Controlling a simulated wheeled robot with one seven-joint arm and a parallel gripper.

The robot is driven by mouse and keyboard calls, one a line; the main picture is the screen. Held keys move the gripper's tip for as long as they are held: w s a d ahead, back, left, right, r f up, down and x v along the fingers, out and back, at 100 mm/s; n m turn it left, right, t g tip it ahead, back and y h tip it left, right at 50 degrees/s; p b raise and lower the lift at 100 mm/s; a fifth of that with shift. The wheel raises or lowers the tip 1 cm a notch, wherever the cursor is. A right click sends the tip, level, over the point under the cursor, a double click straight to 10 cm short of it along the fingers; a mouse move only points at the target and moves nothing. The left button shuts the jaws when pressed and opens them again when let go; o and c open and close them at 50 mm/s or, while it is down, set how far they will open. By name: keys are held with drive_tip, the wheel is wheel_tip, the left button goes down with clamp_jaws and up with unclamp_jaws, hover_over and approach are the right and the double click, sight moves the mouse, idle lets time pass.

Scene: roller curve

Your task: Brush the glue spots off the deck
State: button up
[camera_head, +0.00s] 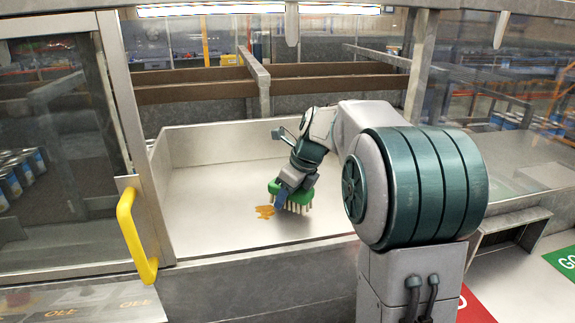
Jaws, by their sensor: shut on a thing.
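My gripper (288,192) is shut on a brush with a green body (299,197) and pale bristles pointing down. The brush is over the pale metal deck (215,212), and its bristles look close to or on the surface; I cannot tell whether they touch. An orange-brown glue spot (265,211) lies on the deck just left of the brush, near the bristles. My arm reaches in from the right and hides part of the deck's right side, so other spots there could be hidden.
A door frame with a yellow handle (134,236) stands at the left of the opening. A low wall (215,147) backs the deck, with brown rails (190,92) behind. A metal front ledge (260,262) runs before it. The deck's left part is clear.

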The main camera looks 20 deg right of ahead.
wheel_tip(320, 180, up, 2)
drive_tip(key=shift+r+p, duration=0.1)
drive_tip(key=shift+p, duration=0.35)
drive_tip(key=shift+r, duration=2.1)
drive_tip(key=shift+a, duration=0.1)
